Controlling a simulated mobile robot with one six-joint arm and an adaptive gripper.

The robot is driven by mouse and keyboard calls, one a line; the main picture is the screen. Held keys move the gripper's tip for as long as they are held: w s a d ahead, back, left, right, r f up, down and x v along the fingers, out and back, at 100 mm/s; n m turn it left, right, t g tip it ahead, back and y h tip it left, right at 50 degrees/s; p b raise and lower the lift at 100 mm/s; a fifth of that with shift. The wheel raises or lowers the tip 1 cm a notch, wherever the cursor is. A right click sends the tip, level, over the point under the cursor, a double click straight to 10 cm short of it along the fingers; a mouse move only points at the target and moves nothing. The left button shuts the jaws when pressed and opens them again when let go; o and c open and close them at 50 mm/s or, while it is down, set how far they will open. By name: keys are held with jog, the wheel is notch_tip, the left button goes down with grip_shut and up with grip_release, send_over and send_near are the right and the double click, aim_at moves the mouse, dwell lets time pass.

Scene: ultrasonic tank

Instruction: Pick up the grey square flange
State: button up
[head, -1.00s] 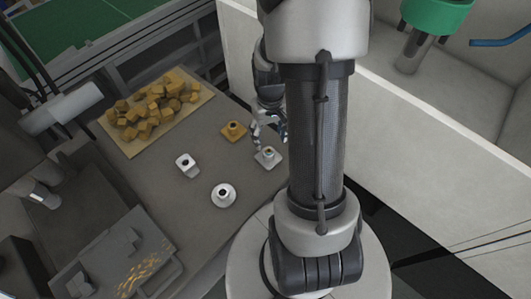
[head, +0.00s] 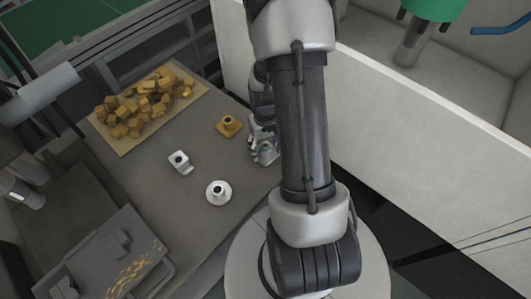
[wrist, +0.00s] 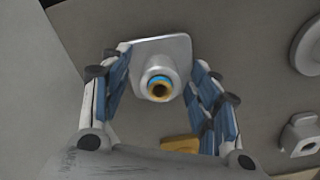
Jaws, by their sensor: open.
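The grey square flange is a rounded square plate with a raised round hub; a blue ring and a gold ring show inside the hub. In the wrist view the flange (wrist: 170,48) lies between the blue-padded fingers of my gripper (wrist: 160,68). The fingers are open, one on each side of the plate; I cannot tell whether they touch it. In the head view my gripper (head: 262,146) is low over the table's right side and hides most of the flange.
A gold square flange (head: 229,126) sits just behind my gripper. A white round flange (head: 218,193) and a small pale block-like part (head: 180,162) stand to the left. Gold pieces fill a tray (head: 127,150) at the back. A pale tank wall (head: 400,100) rises close on the right.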

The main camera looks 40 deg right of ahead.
jog(key=shift+r, duration=0.1)
jog(key=shift+c, duration=0.3)
jog(key=c, duration=1.3)
